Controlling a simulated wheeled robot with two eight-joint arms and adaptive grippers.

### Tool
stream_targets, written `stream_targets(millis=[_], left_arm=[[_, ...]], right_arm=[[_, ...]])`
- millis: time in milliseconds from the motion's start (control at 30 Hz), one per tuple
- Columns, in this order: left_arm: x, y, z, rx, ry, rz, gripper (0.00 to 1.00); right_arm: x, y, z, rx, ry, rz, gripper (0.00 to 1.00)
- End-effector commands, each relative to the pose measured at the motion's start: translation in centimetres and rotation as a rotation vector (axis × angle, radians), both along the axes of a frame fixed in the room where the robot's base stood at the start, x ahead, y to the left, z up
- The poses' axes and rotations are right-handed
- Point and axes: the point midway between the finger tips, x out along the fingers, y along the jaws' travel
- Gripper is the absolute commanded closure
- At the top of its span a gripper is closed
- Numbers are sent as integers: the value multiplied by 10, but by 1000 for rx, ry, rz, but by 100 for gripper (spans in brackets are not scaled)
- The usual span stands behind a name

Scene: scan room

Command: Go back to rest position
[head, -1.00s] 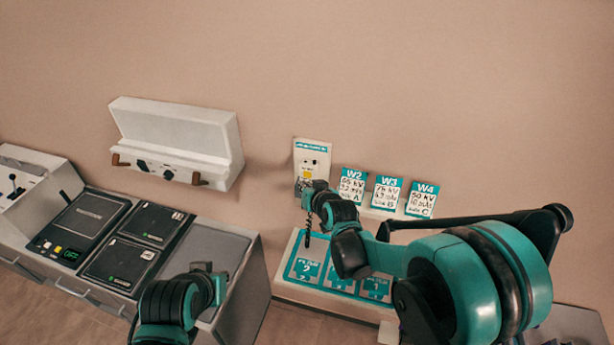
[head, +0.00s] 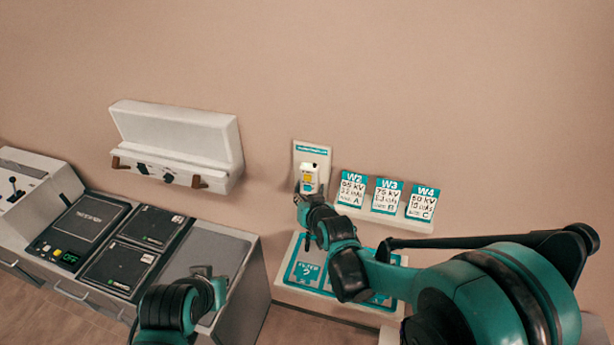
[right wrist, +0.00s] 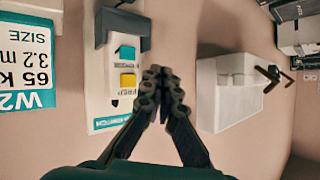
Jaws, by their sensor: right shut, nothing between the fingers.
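My right gripper (head: 299,196) is shut and empty, just below and in front of a white hand switch (head: 308,178) on a wall plate (head: 313,150). In the right wrist view my right gripper (right wrist: 162,72) has its fingertips together, beside the hand switch (right wrist: 123,75), apart from it as far as I can tell. The switch has a teal and a yellow button and sits in a grey holder (right wrist: 122,30). My left gripper (head: 207,272) is low over the grey counter; its fingers are too small to read.
Cards W2 (head: 351,189), W3 (head: 387,195) and W4 (head: 422,203) stand on a wall ledge right of the plate. A white wall unit (head: 180,135) with brown handles is to the left. Below are a console (head: 88,215) and a teal-marked board (head: 297,270).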

Motion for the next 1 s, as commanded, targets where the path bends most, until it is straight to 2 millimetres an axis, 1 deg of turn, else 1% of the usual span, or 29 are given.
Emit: stream_targets(millis=[167, 233, 267, 367, 467, 500, 567, 600, 667, 700, 767, 800, 900, 1000], left_arm=[[0, 0, 0, 0, 0, 0, 100], [0, 0, -4, 0, 0, 0, 100], [0, 0, -8, 0, 0, 0, 100], [0, 0, -27, 0, 0, 0, 100], [0, 0, -55, 0, 0, 0, 100], [0, 0, -67, 0, 0, 0, 100], [0, 0, -84, 0, 0, 0, 100], [0, 0, -95, 0, 0, 0, 100], [0, 0, -111, 0, 0, 0, 100], [0, 0, -122, 0, 0, 0, 100], [0, 0, -138, 0, 0, 0, 100], [0, 0, -148, 0, 0, 0, 100], [0, 0, -168, 0, 0, 0, 100], [0, 0, -182, 0, 0, 0, 100]], right_arm=[[0, 0, 0, 0, 0, 0, 100], [-3, -3, -2, -5, 5, -3, 100], [-5, -6, -3, -8, 10, -5, 100], [-19, -24, -12, -30, 37, -20, 100], [-46, -51, -27, -65, 84, -44, 100], [-59, -63, -35, -82, 107, -54, 100], [-80, -81, -47, -106, 142, -70, 100], [-95, -92, -55, -121, 166, -79, 100], [-118, -108, -69, -144, 202, -96, 100], [-135, -118, -79, -157, 226, -107, 100], [-159, -132, -96, -178, 262, -121, 100], [-175, -141, -107, -190, 285, -131, 100], [-211, -158, -133, -216, 339, -153, 100], [-237, -169, -152, -233, 379, -169, 100]])
